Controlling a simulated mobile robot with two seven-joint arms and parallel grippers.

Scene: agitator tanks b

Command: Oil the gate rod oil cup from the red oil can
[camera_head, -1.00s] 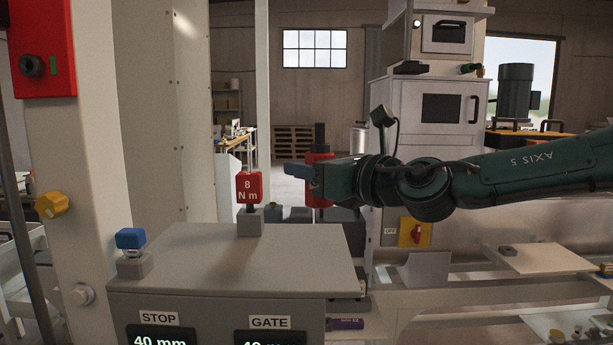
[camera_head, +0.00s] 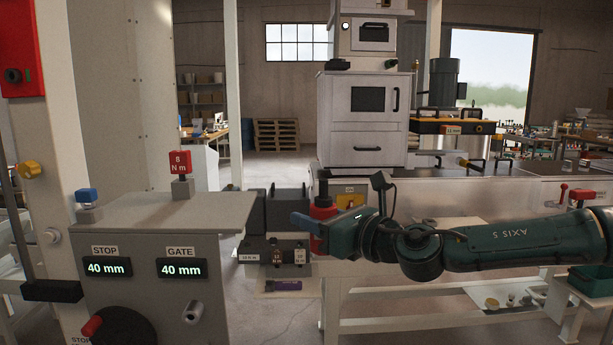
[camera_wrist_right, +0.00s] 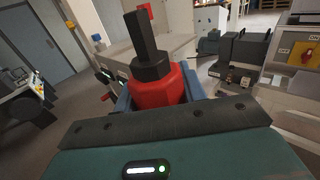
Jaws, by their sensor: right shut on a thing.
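My right gripper (camera_head: 314,226) reaches in from the right of the head view and is shut on the red oil can (camera_head: 323,206). The can is upright in the head view, with a dark top and spout. In the right wrist view the can (camera_wrist_right: 160,88) stands between the two blue fingers, with its black spout rising above it. The grey console (camera_head: 165,215) at the left carries a GATE display (camera_head: 181,268) and a STOP display, both reading 40 mm. I cannot pick out the gate rod oil cup. My left gripper is not in view.
A blue-capped knob (camera_head: 87,195) and a red "8 N m" tool (camera_head: 180,162) stand on the console. A dark tool block (camera_head: 273,250) sits behind the can. A long bench (camera_head: 450,200) with a white cabinet (camera_head: 362,115) lies beyond. Open floor shows between.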

